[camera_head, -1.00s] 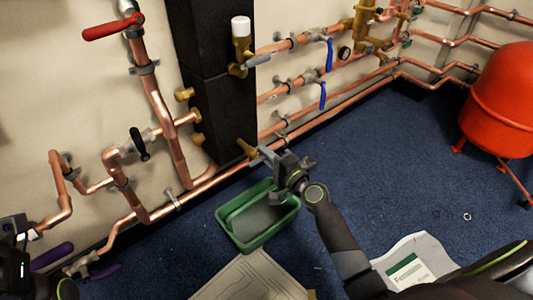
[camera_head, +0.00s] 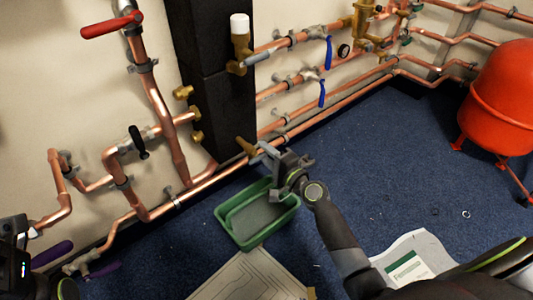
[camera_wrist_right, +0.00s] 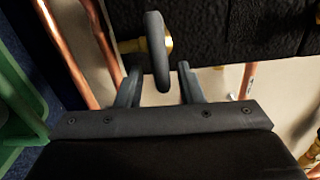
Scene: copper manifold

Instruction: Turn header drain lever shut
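The header drain valve is a brass fitting (camera_head: 246,147) low on the black header (camera_head: 222,110), with a grey lever (camera_head: 268,149) pointing out toward my right gripper (camera_head: 284,166). In the right wrist view the rounded grey lever (camera_wrist_right: 157,50) hangs between the two fingertips, with brass (camera_wrist_right: 166,44) behind it. My right gripper (camera_wrist_right: 159,78) is open, with a visible gap on both sides of the lever. The contact with the lever cannot be seen. My left gripper is partly at the far left edge of the head view, too dark to read.
A green tray (camera_head: 247,240) lies on the blue floor below the right gripper. Copper pipes (camera_head: 205,187) run along the wall. Other levers are red (camera_head: 110,25), black (camera_head: 138,142) and blue (camera_head: 328,53). A red vessel (camera_head: 503,100) stands right; paper sheets lie in front.

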